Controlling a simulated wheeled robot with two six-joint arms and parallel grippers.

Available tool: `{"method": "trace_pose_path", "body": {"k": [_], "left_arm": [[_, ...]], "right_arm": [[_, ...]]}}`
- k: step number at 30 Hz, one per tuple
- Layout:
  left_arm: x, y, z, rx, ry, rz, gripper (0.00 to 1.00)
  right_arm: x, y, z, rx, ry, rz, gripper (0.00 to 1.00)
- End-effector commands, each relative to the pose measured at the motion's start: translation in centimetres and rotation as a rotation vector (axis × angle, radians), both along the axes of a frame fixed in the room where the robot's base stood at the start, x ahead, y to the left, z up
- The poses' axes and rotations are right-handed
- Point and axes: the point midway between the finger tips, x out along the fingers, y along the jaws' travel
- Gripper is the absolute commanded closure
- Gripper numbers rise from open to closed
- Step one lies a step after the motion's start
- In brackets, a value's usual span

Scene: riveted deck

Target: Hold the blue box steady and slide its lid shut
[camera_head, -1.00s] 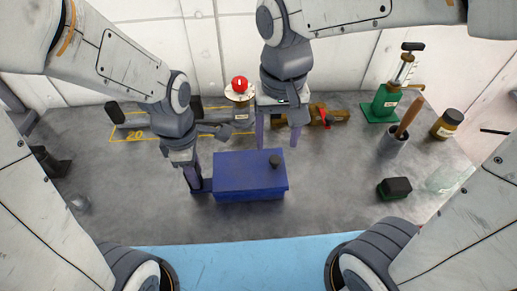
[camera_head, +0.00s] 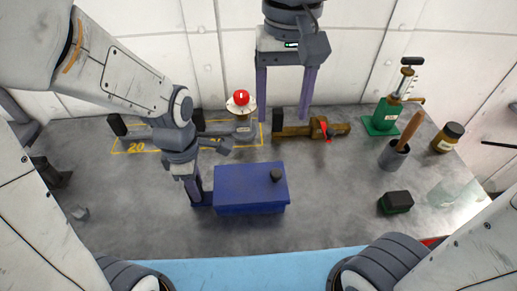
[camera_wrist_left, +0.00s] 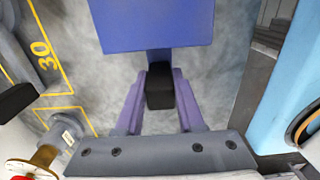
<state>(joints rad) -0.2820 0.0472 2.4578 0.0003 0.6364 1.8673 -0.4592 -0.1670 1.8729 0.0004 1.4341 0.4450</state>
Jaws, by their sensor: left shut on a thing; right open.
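The blue box (camera_head: 250,205) sits on the grey deck in the middle of the head view. Its flat blue lid (camera_head: 240,180) lies over the top, with a dark round knob (camera_head: 275,175) near the right side. I see no open gap from above. My left gripper (camera_head: 199,201) is at the box's left side, shut on its dark handle block (camera_wrist_left: 160,86), which shows between the fingers in the left wrist view. My right gripper (camera_head: 284,118) is open and empty, raised behind the box and apart from it.
Behind the box are a red-topped fitting (camera_head: 241,99) and a brass valve (camera_head: 300,130). At right stand a green pump (camera_head: 384,118), a grey cup with a wooden handle (camera_head: 393,155), a brown jar (camera_head: 447,137) and a black-green block (camera_head: 396,202). Deck in front of the box is clear.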

Motion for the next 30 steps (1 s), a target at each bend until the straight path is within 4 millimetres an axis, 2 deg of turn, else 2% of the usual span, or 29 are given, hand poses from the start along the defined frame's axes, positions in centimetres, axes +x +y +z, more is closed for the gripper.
{"method": "trace_pose_path", "body": {"k": [10, 11, 13, 14, 24, 26, 30], "left_arm": [[0.0, 0.0, 0.0, 0.001, 0.001, -0.001, 1.00], [0.0, 0.0, 0.0, 0.001, 0.001, -0.001, 0.59], [0.0, 0.0, 0.0, 0.001, 0.001, -0.001, 0.32], [0.0, 0.0, 0.0, 0.001, 0.001, -0.001, 0.28], [0.0, 0.0, 0.2, 0.000, -0.001, -0.001, 0.28], [0.1, 0.0, 0.7, -0.001, -0.003, -0.001, 0.28], [0.1, 0.0, 3.0, -0.002, -0.007, -0.001, 0.28]], "right_arm": [[0.0, 0.0, 0.1, 0.000, 0.000, 0.000, 0.32], [0.0, 0.0, 0.1, 0.000, 0.000, 0.000, 0.32], [0.0, 0.0, 0.1, 0.000, 0.000, 0.000, 0.32], [0.0, 0.0, 0.1, 0.000, 0.000, 0.000, 0.32], [0.0, 0.0, 0.1, 0.000, 0.000, 0.000, 0.32], [0.0, 0.0, 0.1, 0.000, 0.000, 0.000, 0.32], [0.0, 0.0, 0.1, 0.000, 0.000, 0.000, 0.32]]}}
